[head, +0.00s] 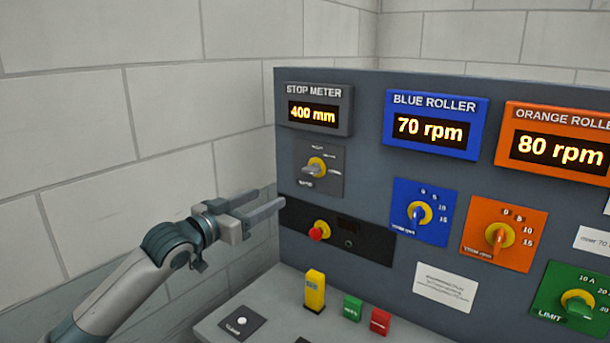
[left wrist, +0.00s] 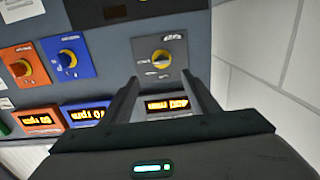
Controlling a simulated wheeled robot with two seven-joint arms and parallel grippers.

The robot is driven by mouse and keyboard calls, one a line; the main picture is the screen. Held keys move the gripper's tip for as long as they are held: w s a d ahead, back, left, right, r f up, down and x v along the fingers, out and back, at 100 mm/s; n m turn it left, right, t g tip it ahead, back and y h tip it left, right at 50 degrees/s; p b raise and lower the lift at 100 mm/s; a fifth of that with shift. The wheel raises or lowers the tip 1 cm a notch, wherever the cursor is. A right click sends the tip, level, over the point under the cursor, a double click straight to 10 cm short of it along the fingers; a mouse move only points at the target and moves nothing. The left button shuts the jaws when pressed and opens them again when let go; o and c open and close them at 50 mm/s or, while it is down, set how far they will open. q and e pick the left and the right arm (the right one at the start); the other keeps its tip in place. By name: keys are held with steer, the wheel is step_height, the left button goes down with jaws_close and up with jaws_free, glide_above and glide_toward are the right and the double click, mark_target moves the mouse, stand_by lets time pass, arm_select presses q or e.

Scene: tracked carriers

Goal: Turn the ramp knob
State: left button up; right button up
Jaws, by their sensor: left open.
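A grey plate with a grey-handled knob on a yellow base (head: 316,167) sits below the stop meter (head: 315,112), which reads 400 mm. Its small labels are too blurred to tell whether it is the ramp knob. A blue-plate knob (head: 418,214), an orange-plate knob (head: 499,236) and a green-plate knob (head: 577,304) are further right. My left gripper (head: 268,200) is open and empty, left of and below the grey-plate knob, apart from it. In the left wrist view that knob (left wrist: 161,60) shows beyond the open fingertips (left wrist: 159,78). My right gripper is not in view.
A black strip with a red button (head: 319,231) lies below the grey plate. A yellow block (head: 314,291), a green block (head: 352,308) and a red block (head: 380,321) stand on the desk ledge. A block wall (head: 110,150) is at left.

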arm_select(q)
steer(key=shift+w+r, duration=0.2)
steer(key=shift+r, duration=0.45)
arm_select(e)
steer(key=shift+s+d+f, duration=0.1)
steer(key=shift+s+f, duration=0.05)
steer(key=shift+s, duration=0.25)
arm_select(q)
steer(key=shift+w, duration=0.1)
steer(key=p, duration=0.6)
glide_toward(308, 172)
steer(key=x, duration=0.7)
steer(key=shift+x, duration=0.9)
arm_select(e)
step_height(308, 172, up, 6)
